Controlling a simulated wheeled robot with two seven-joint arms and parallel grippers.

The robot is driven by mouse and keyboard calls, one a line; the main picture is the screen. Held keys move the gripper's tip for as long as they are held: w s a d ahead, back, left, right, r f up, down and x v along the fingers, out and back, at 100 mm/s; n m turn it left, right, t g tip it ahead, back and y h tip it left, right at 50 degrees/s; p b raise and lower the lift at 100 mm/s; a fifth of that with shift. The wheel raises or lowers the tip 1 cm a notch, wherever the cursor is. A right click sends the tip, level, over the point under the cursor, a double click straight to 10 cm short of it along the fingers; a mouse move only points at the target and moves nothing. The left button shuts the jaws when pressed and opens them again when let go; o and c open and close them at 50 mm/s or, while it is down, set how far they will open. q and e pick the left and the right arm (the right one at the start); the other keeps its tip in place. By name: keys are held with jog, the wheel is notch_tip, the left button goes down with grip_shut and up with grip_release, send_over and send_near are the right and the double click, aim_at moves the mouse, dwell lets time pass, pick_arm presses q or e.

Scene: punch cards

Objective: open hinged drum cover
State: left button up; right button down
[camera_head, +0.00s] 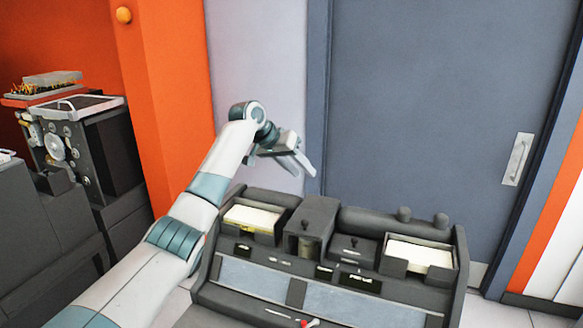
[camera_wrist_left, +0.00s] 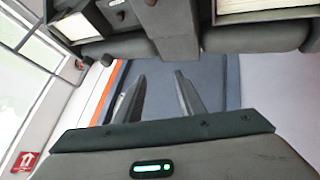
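A dark grey card punch machine (camera_head: 240,298) stands in the lower middle of the head view. A box-shaped housing (camera_head: 316,214) with a small window rises from its middle, between two card trays; it looks like the drum cover and appears closed, though its hinge cannot be made out. The housing also shows at the top of the left wrist view (camera_wrist_left: 165,25). My left gripper (camera_head: 303,172) is open and empty, above and behind the machine, apart from the housing. Its two spread fingers also show in the left wrist view (camera_wrist_left: 162,92). My right gripper is not in view.
A left card tray (camera_head: 252,217) and a right card tray (camera_head: 420,255) flank the housing. Two round knobs (camera_head: 422,218) stand at the back right. A grey door (camera_head: 430,100) is behind the machine. Another dark machine (camera_head: 90,150) stands at left by an orange wall.

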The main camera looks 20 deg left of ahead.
pick_arm(q)
jog(key=shift+b+v, duration=0.5)
jog(key=shift+v, duration=1.65)
jog(key=shift+f, duration=0.15)
